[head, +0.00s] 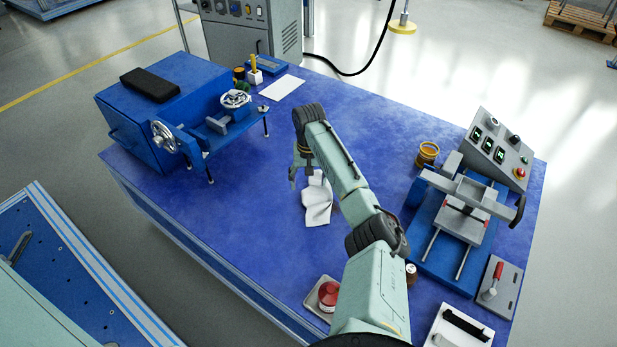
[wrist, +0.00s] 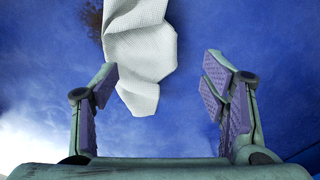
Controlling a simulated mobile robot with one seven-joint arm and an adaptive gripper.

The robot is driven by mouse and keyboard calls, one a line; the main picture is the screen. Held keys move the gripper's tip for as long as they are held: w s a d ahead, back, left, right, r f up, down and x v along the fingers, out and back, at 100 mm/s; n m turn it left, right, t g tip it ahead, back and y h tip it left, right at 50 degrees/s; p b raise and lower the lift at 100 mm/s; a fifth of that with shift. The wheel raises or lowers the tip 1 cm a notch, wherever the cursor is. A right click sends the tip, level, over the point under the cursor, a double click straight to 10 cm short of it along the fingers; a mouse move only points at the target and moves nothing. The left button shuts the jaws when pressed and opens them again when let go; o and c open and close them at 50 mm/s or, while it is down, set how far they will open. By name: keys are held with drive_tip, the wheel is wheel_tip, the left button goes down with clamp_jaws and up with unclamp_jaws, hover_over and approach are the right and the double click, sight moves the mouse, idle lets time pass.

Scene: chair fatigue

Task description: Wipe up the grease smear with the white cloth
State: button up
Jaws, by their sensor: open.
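The white cloth (head: 318,205) lies crumpled on the blue bench top, left of my arm in the head view. In the wrist view the cloth (wrist: 142,62) hangs in from the top edge, and its lower end reaches between the level of my fingertips. A dark brown smear (wrist: 92,22) shows on the blue surface just left of the cloth, partly covered by it or cut off by the frame. My gripper (wrist: 160,85) is open and empty, with the cloth nearer its left finger. In the head view my gripper (head: 300,175) is close beside the cloth, partly hidden by my arm.
A blue machine with a handwheel (head: 165,135) stands at the left of the bench (head: 250,170). A grey vise-like fixture (head: 458,210) and control box (head: 497,150) stand at the right. A red-lidded container (head: 328,294) sits near the front edge. The bench middle is mostly clear.

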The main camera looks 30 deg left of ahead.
drive_tip(key=shift+f, duration=0.35)
clamp_jaws()
idle(1.6)
drive_tip(key=shift+f+b, duration=0.15)
drive_tip(key=shift+b, duration=0.2)
idle(0.4)
